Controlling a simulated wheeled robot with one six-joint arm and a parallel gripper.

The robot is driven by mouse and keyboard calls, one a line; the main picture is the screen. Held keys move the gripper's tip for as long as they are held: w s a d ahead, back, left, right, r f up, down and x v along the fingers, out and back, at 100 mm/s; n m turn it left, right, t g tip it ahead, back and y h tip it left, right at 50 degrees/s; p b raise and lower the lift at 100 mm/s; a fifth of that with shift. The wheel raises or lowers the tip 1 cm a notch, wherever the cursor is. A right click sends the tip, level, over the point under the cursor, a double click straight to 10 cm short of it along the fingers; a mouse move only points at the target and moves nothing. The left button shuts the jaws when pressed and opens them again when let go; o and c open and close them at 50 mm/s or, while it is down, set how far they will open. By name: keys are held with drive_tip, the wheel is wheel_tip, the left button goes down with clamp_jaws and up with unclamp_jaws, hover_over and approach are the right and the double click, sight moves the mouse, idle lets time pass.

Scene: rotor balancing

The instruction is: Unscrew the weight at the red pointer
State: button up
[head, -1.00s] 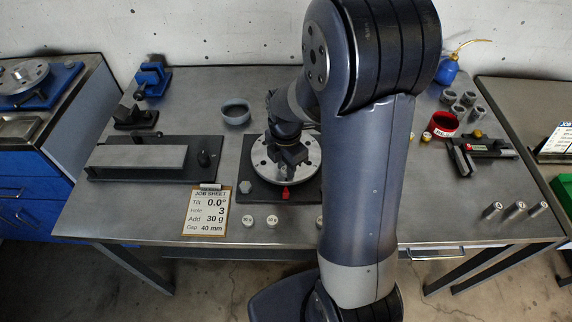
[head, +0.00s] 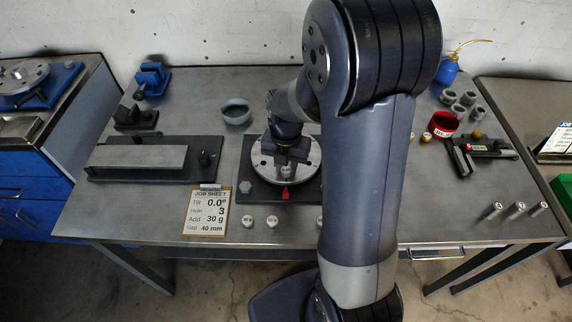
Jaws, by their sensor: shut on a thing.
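The rotor disc (head: 306,170) is a round light metal plate on a dark square base (head: 254,188). The red pointer (head: 285,194) stands at the front edge of the disc. My gripper (head: 282,168) reaches down over the front half of the disc, just behind the red pointer. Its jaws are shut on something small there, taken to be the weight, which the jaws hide. I cannot tell whether the weight is still seated in the disc.
A job sheet (head: 206,212) stands front left of the base. Small white-topped weights (head: 272,221) stand along the front. A grey bowl (head: 236,112) is behind left, a flat plate fixture (head: 138,158) left. A red-rimmed cup (head: 443,125) and a black tool (head: 484,147) are at right.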

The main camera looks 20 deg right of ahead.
drive_tip(key=n, duration=0.3)
idle(0.4)
drive_tip(key=shift+n, duration=1.2)
drive_tip(key=o, duration=1)
drive_tip(key=shift+o, duration=0.2)
drive_tip(key=shift+c, duration=0.6)
